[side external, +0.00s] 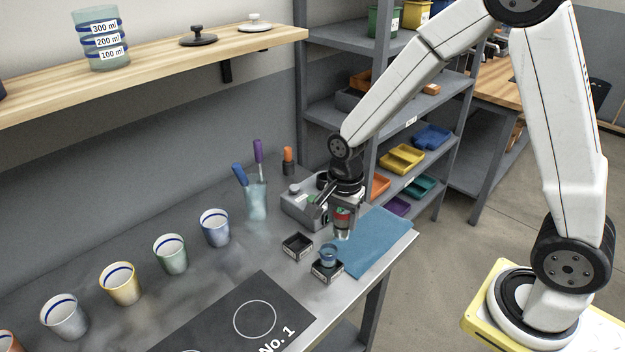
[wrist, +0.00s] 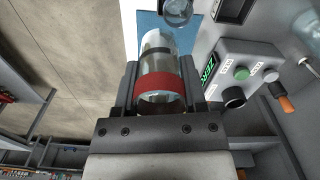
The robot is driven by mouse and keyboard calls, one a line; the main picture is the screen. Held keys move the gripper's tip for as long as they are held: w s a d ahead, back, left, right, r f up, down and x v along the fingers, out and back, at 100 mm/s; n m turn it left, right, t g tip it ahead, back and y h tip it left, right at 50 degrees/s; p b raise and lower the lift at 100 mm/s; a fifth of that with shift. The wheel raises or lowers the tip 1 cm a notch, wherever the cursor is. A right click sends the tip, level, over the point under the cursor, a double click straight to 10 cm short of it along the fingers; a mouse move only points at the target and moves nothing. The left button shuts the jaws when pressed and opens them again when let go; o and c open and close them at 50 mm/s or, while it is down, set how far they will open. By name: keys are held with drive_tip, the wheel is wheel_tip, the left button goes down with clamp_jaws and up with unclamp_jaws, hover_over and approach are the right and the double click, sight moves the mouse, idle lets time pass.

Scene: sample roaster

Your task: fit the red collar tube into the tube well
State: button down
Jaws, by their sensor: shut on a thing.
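The red collar tube, clear with a red band, is held in my gripper (side external: 343,212); the tube's red band (wrist: 162,87) shows between the two fingers in the wrist view. In the side view the tube (side external: 342,224) hangs roughly upright above the blue mat's left part, beside the grey machine. My gripper is shut on it. Two small black square holders stand on the bench left of the mat. The rear holder (side external: 297,247) looks empty. The front holder (side external: 325,276) has a blue-banded clear tube (side external: 328,254) in it. I cannot tell for certain which is the tube well.
The grey machine (wrist: 225,60) with a green button and black knob stands close beside my gripper. The blue mat (side external: 378,243) is otherwise clear. A beaker with tools (side external: 257,201) and several cups stand to the left. A dark plate (side external: 235,318) lies in front.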

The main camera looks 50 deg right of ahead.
drive_tip(key=n, duration=0.4)
drive_tip(key=shift+w+d+r, duration=0.15)
drive_tip(key=shift+w+d, duration=0.05)
drive_tip(key=shift+w, duration=0.15)
drive_tip(key=n, duration=0.4)
drive_tip(key=shift+w+d+r, duration=0.15)
drive_tip(key=shift+w+r, duration=0.05)
drive_tip(key=shift+w, duration=0.15)
drive_tip(key=n, duration=0.2)
drive_tip(key=w+n, duration=0.1)
drive_tip(key=n, duration=0.4)
drive_tip(key=shift+w+d+r+n, duration=0.15)
drive_tip(key=shift+d+r+n, duration=0.15)
drive_tip(key=shift+d+r, duration=0.05)
